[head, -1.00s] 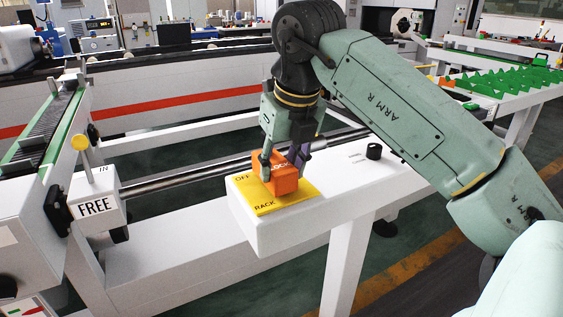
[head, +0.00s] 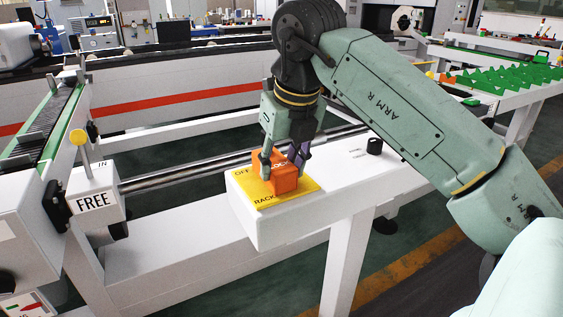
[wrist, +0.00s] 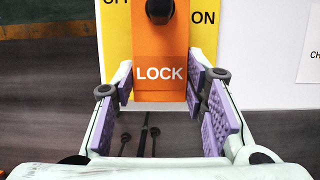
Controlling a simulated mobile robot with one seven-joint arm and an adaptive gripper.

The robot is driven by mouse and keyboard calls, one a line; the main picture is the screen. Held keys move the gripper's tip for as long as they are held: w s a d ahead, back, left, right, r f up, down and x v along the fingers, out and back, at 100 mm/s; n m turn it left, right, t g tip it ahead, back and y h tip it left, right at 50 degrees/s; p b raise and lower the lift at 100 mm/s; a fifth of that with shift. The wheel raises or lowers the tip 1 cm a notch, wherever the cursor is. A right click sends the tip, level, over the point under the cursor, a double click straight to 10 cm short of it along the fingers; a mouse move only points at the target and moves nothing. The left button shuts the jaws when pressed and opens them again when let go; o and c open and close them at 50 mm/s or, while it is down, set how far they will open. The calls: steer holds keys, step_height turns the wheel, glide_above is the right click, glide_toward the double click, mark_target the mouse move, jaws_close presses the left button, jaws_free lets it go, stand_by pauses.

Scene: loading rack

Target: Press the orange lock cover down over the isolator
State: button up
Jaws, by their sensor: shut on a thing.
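The orange lock cover (head: 284,178), marked LOCK, sits on the yellow plate (head: 262,201) of the white housing, over the place of the isolator. My gripper (head: 281,172) points down with its fingers on either side of the cover, shut on it. In the wrist view the orange cover (wrist: 160,75) lies between the purple finger pads, with a dark round knob (wrist: 160,10) at its top. OFF and ON show on the plate beside it. The isolator itself is hidden, and I cannot tell whether the cover is fully seated.
A white box marked FREE (head: 97,200) with a yellow-knobbed lever (head: 80,138) stands at the left. A black knob (head: 375,146) is on the housing right of the gripper. A steel rod (head: 170,176) runs behind. The housing top right of the plate is mostly clear.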

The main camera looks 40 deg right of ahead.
steer(key=o, duration=1.4)
steer(key=v, duration=0.7)
steer(key=shift+s+r, duration=0.15)
steer(key=shift+r, duration=0.05)
